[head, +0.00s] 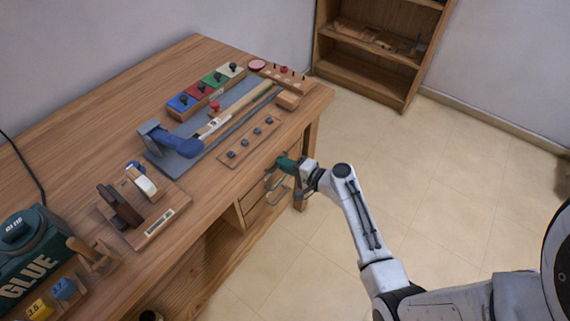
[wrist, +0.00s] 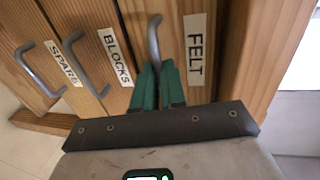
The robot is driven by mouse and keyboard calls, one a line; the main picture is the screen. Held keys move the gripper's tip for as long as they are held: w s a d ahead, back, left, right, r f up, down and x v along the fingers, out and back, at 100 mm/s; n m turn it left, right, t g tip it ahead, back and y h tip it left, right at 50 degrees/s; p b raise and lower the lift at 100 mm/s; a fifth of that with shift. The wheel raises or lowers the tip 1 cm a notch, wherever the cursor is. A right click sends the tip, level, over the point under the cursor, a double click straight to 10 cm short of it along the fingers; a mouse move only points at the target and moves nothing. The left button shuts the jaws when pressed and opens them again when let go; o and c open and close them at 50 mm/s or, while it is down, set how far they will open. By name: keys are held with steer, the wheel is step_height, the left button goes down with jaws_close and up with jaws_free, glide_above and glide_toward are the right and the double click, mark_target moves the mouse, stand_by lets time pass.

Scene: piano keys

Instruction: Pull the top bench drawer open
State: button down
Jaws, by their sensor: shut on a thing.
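The drawer stack sits under the right end of the wooden bench (head: 225,165). In the wrist view, turned sideways, the drawer fronts are labelled FELT (wrist: 196,50), BLOCKS (wrist: 117,57) and SPARE (wrist: 65,63), each with a grey bar handle. The FELT drawer is the one nearest the bench top edge. My gripper (wrist: 158,75) has its green fingers closed on the FELT drawer's handle (wrist: 154,35). In the head view my gripper (head: 287,164) is at the drawer front, just below the bench edge. The FELT front looks about level with the others; any small gap is hidden.
The bench top holds a green GLUE box (head: 30,255), wooden tool holders, a blue-handled tool (head: 172,140) and a row of coloured blocks (head: 205,90). A wooden shelf (head: 375,50) stands against the back wall. The tiled floor before the drawers is clear around my arm.

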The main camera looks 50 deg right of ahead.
steer(key=f+v, duration=0.2)
steer(key=v, duration=0.7)
steer(key=s+f+v, duration=0.1)
steer(key=f+v, duration=0.1)
steer(key=v, duration=0.8)
steer(key=shift+s, duration=0.15)
steer(key=c, duration=1.2)
jaws_free()
steer(key=v, duration=1)
steer(key=shift+s, duration=0.35)
steer(key=shift+r, duration=0.1)
